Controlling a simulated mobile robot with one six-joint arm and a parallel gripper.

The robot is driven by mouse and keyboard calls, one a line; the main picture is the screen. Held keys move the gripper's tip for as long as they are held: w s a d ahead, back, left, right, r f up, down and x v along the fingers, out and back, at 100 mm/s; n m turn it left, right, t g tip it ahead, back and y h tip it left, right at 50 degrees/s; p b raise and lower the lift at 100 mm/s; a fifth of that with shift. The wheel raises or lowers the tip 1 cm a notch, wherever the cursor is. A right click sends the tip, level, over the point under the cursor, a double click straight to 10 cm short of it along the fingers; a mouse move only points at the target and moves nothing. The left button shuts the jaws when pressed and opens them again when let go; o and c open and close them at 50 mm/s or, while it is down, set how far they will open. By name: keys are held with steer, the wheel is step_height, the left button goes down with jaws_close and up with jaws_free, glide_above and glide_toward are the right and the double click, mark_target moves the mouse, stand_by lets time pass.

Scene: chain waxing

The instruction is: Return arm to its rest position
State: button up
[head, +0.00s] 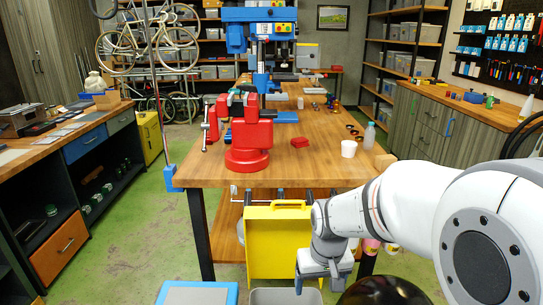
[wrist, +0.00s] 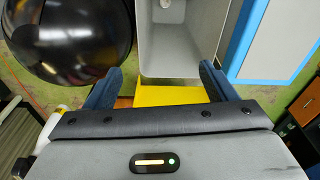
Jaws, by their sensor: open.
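My arm (head: 350,210) reaches in from the right of the head view and bends down at the wrist. My gripper (head: 323,277) hangs pointing down in front of the workbench, below the level of its top. In the wrist view its two blue fingers stand wide apart with nothing between them (wrist: 160,88). A grey open bin (head: 286,296) is close to the gripper at the bottom of the head view. The bin (wrist: 155,60) lies beyond the fingertips in the wrist view, with a small pale object (wrist: 165,4) inside, partly cut off.
A yellow case (head: 262,245) stands under the front of the wooden workbench (head: 210,175). A black glossy ball (wrist: 65,35) is beside the gripper. A blue-rimmed panel (wrist: 280,40) lies beside the bin. A red vise (head: 250,140) and a bottle (head: 369,135) stand on the bench.

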steer(key=s+d+r+p, duration=0.2)
steer(key=s+r+p, duration=0.1)
steer(key=s+r, duration=0.3)
steer(key=s+d+r+m+t+p, duration=0.1)
steer(key=s+r+p, duration=0.3)
steer(key=r, duration=0.5)
steer(key=shift+s+d, duration=0.45)
steer(key=shift+s, duration=0.5)
steer(key=shift+s+r, duration=0.1)
steer(key=shift+s, duration=0.2)
steer(key=shift+c, duration=0.4)
